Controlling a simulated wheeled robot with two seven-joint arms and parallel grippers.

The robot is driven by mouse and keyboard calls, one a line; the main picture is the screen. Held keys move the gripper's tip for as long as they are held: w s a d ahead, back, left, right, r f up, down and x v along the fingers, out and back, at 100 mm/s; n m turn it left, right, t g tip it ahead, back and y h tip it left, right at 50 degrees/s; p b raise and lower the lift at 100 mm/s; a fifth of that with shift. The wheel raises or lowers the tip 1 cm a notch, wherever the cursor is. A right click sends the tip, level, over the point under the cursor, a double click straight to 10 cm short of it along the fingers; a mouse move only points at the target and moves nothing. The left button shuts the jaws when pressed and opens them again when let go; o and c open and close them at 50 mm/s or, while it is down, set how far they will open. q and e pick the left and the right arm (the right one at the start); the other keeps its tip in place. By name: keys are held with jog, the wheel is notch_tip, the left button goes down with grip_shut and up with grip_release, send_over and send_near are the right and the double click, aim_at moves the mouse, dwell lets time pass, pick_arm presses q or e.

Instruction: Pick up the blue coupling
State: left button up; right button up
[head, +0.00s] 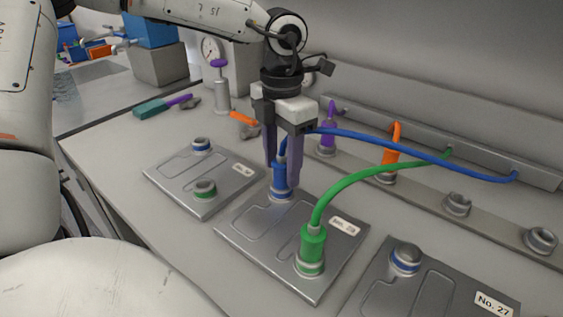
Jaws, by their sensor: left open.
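The blue coupling (280,178) stands upright on the blue-ringed port at the back of the middle plate (258,236). A blue hose (400,147) runs from its top to the rail at the back right. My left gripper (283,178) comes down over the blue coupling. Its two purple-grey fingers are apart, one at each side of the coupling as seen here; whether they touch it cannot be told. The right finger hides a little of the area beside the coupling. My right gripper is out of view.
A green coupling (312,243) with a green hose stands on the same plate, close in front. Plates with bare ports lie left (227,190) and right (385,300). Behind, a rail holds a purple coupling (328,134) and an orange coupling (391,156). Loose tools lie back left.

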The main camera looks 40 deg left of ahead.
pick_arm(q)
jog(key=shift+f, duration=0.45)
jog(key=c, duration=1.1)
jog(key=shift+c, duration=0.2)
jog(key=shift+r, duration=0.1)
notch_tip(320, 180, up, 10)
jog(key=shift+f, duration=0.1)
